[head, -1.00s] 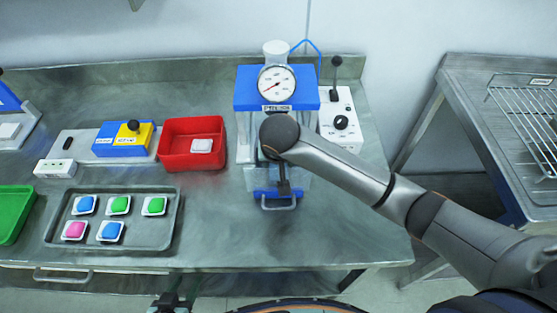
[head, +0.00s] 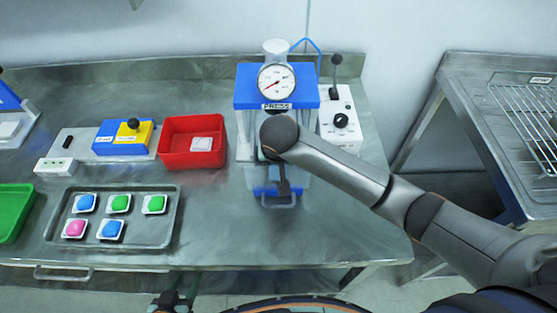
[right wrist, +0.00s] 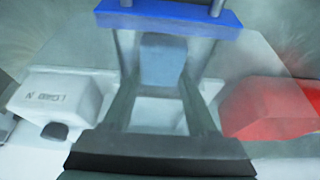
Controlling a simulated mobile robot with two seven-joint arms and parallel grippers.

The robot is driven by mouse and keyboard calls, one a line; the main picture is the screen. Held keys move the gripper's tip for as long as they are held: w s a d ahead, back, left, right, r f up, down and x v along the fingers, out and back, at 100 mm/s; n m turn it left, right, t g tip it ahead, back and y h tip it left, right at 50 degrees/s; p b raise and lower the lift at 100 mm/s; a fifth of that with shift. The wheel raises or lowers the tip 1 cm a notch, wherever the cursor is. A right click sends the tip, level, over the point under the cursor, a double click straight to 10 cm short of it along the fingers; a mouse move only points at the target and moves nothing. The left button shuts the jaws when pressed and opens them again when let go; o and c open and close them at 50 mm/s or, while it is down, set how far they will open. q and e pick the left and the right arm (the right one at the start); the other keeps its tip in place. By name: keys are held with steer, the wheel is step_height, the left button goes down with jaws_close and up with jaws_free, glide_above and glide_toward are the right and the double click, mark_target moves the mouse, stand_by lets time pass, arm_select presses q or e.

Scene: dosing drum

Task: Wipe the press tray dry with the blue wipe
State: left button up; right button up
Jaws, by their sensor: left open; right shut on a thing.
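The press (head: 277,105) stands at the back of the bench, with a dial on its blue top and a clear guard around its working space. Its blue tray front (head: 265,192), with a metal handle, shows low at the front and as a blue bar (right wrist: 170,17) in the right wrist view. Contact between wipe and tray cannot be told. My left gripper (head: 172,298) is open and empty at the bottom edge.
A red bin (head: 176,160) with a white piece stands left of the press; a lever box (head: 342,122) stands right. A grey tray (head: 167,222) holds several coloured pieces. A green bin (head: 14,212) is at far left. The bench front before the press is clear.

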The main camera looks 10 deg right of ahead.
steer(key=shift+s+d+f, duration=0.15)
steer(key=shift+f, duration=0.05)
